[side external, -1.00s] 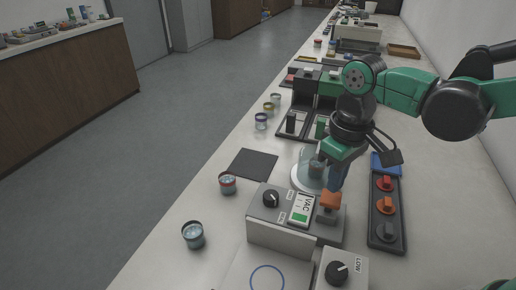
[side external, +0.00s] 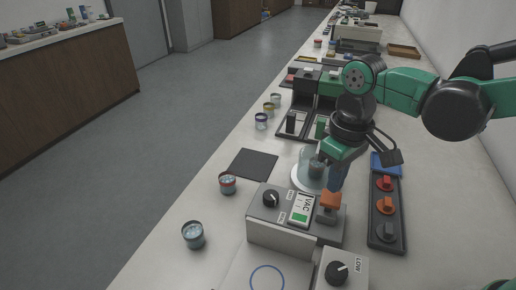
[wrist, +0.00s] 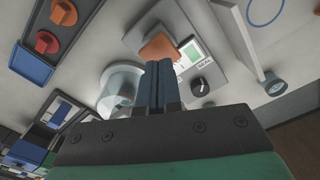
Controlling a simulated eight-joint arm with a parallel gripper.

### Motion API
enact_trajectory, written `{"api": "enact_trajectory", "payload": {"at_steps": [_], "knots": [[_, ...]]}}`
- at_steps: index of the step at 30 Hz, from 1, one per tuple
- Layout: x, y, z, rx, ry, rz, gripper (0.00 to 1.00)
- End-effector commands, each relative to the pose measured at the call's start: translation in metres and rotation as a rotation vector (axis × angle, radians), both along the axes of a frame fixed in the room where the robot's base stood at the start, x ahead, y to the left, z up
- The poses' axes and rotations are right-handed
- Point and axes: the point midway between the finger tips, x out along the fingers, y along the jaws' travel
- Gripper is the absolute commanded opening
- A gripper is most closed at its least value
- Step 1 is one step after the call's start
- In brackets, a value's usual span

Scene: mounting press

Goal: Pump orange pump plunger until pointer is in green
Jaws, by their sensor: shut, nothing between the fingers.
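The orange pump plunger (side external: 330,200) stands on the right end of the grey pump box (side external: 282,238). In the wrist view the plunger (wrist: 159,47) is just beyond my fingertips. The white VAC gauge (side external: 303,208) with a green patch sits left of the plunger; its pointer is too small to read. The gauge (wrist: 191,52) also shows in the wrist view, partly hidden. My gripper (side external: 335,184) points down, shut and empty, with its blue fingertips at the plunger's top. I cannot tell whether they touch it. My closed fingers (wrist: 158,72) cover part of the plunger's edge in the wrist view.
A glass dome (side external: 306,172) stands close behind the pump box. A black strip with red, orange and grey knobs (side external: 386,208) lies to the right. A LOW dial box (side external: 337,270) is in front. Small jars (side external: 193,235) stand left; a dark mat (side external: 253,163) lies clear.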

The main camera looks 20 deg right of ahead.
Motion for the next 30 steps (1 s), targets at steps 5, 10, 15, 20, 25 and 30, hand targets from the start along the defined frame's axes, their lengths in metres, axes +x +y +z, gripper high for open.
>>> {"api": "enact_trajectory", "payload": {"at_steps": [5,10,15,20,25,30], "knots": [[0.0,0.0,0.0,0.0,0.0,0.0,0.0],[0.0,0.0,-0.001,0.0,0.0,0.0,0.0],[0.0,0.0,-0.006,0.0,0.0,0.0,0.0],[0.0,0.0,-0.012,0.0,0.0,0.0,0.0],[0.0,0.0,-0.018,0.0,0.0,0.0,0.0],[0.0,0.0,-0.024,0.0,0.0,0.0,0.0]]}}
